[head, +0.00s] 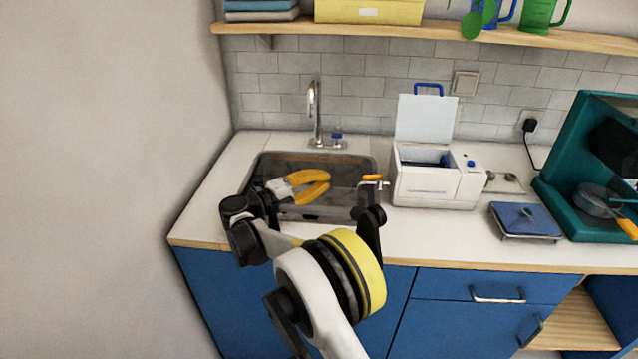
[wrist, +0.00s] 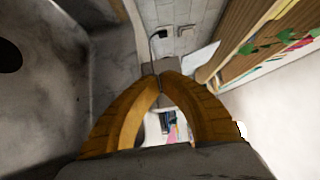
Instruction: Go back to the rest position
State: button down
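My gripper (head: 326,179) has yellow-orange fingers and hangs above the sink (head: 345,165) in the head view. Its fingers point to the right. In the wrist view the two fingers of my gripper (wrist: 161,77) curve toward each other and their tips meet, with an open gap between their lower parts. Nothing shows held between them. My arm reaches up from the bottom of the head view and covers part of the sink and the counter's front edge.
A chrome faucet (head: 315,110) stands behind the sink. A white machine with a raised lid (head: 426,120) stands right of it. Further right are a blue scale-like device (head: 525,219) and a teal cabinet (head: 565,150). A shelf (head: 420,30) runs above; a wall (head: 110,150) closes the left.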

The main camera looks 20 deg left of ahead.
jog(key=shift+w+d, duration=0.1)
jog(key=shift+d, duration=0.1)
jog(key=shift+r, duration=0.1)
